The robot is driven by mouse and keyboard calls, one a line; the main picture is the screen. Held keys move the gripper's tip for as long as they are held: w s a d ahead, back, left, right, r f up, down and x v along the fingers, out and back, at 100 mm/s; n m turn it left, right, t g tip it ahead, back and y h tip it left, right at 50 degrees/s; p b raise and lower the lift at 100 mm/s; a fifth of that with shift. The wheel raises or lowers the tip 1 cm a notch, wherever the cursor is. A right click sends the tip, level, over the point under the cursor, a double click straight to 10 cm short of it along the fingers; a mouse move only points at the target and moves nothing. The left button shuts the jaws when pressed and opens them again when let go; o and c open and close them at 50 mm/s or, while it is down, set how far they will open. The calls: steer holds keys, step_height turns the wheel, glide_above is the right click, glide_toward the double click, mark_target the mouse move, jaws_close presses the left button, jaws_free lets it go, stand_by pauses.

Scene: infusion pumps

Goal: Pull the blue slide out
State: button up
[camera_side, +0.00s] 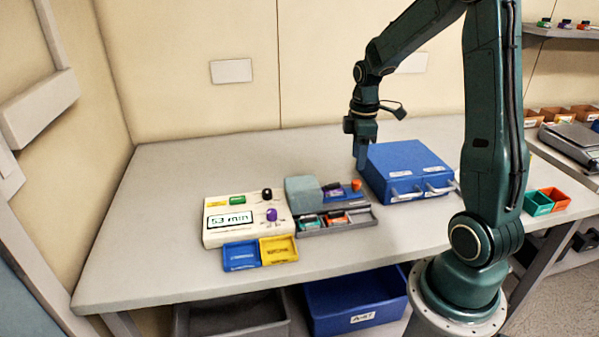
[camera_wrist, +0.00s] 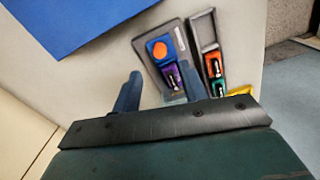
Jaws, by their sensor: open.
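The blue slide (camera_side: 329,197) lies in a grey track and sticks out from the right side of a grey-green block (camera_side: 303,194). It carries a purple piece (camera_side: 335,192) and an orange round knob (camera_side: 356,185) at its right end.
A blue two-drawer box (camera_side: 405,158) stands close to the right of my gripper. A cream pump (camera_side: 222,236) reading 53 min is left of the block, with blue (camera_side: 240,256) and yellow (camera_side: 280,250) trays in front. A grey tray (camera_side: 365,222) holds small coloured pieces.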

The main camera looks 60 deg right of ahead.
step_height(320, 180, up, 7)
steer(key=shift+f, duration=0.2)
stand_by(0.4)
steer(key=s+a+r+m+t, duration=0.2)
steer(key=s+a, duration=0.4)
steer(key=a, duration=0.4)
steer(key=s+a+r+m+t, duration=0.3)
steer(key=s+a+r+m, duration=0.1)
steer(key=a, duration=0.7)
steer(key=shift+s+r+m+t, duration=0.35)
steer(key=shift+s+r, duration=0.2)
steer(key=shift+s, duration=0.45)
steer(key=shift+a, duration=0.1)
